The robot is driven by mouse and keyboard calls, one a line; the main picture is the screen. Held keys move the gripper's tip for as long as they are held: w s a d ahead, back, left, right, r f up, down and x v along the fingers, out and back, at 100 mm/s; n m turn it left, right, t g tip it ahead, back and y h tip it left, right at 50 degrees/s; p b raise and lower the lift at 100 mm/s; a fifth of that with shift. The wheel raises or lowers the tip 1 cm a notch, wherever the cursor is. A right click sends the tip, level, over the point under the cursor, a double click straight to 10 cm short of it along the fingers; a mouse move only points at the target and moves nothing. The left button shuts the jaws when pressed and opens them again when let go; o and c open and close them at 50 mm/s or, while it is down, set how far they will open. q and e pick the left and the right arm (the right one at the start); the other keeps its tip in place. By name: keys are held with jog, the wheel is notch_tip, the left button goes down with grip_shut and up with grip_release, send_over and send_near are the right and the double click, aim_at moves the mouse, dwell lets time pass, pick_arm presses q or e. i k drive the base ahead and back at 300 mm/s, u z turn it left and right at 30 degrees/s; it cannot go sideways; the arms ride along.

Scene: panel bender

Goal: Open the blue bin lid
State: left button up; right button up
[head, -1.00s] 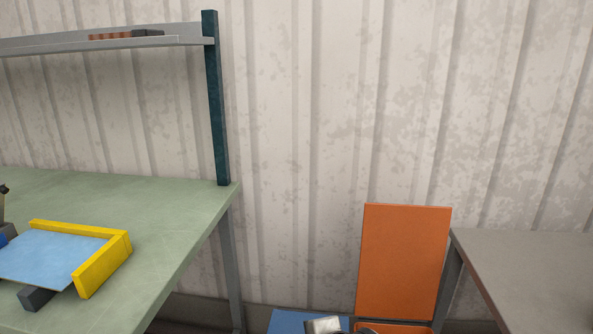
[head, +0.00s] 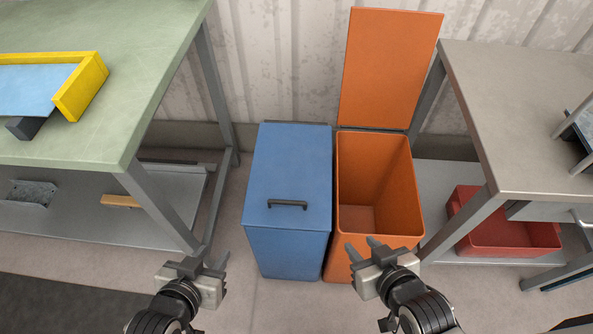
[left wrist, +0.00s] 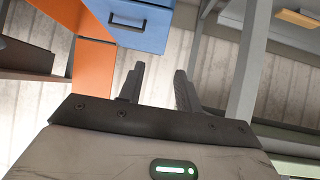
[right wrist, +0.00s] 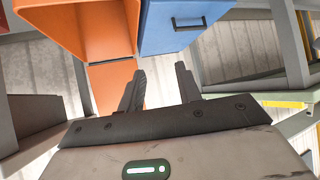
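The blue bin (head: 287,252) stands on the floor with its flat lid (head: 290,165) shut. A dark handle (head: 287,204) sits on the lid near its front edge. The handle also shows in the left wrist view (left wrist: 127,24) and the right wrist view (right wrist: 189,25). My left gripper (head: 211,259) is open and empty, in front of the bin and to its left. My right gripper (head: 363,247) is open and empty, in front of the orange bin, right of the blue one. Neither gripper touches the lid or handle.
The orange bin (head: 408,195) stands right beside the blue bin, its lid (head: 388,65) raised upright. A green-topped bench (head: 130,80) is at left, a grey table (head: 520,110) at right with a red crate (head: 510,238) below. Floor between the left bench and blue bin is clear.

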aim_at(290, 184)
jog(key=k, duration=1.3)
jog(key=u, duration=0.5)
jog(key=i, duration=1.55)
jog(key=z, duration=0.75)
